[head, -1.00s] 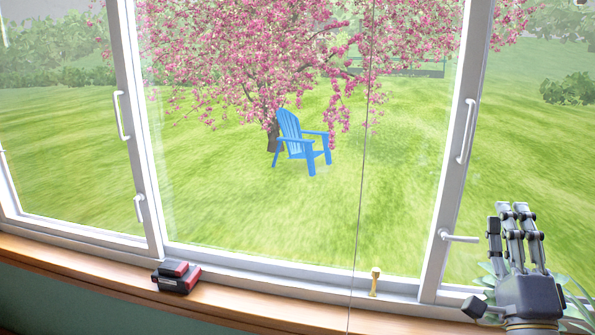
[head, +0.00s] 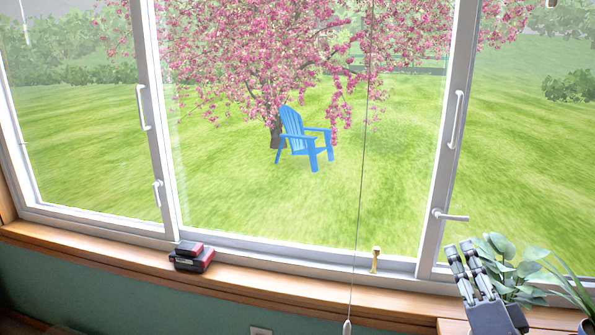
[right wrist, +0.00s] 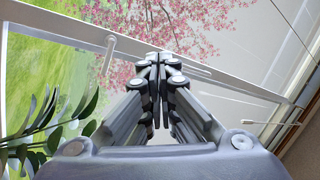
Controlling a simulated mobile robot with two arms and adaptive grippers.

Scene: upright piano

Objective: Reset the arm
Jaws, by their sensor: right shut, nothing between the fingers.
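My right gripper (head: 467,250) is at the lower right of the head view, raised in front of the window sill, with its fingers pointing up. In the right wrist view the fingertips of my right gripper (right wrist: 159,62) are drawn together with nothing between them. My left gripper is in neither view.
A wide window (head: 300,200) with a wooden sill (head: 290,287) runs across the view. A black and red object (head: 192,257) lies on the sill. A leafy plant (head: 512,262) stands right beside my right gripper. A cord (head: 358,220) hangs in front of the glass.

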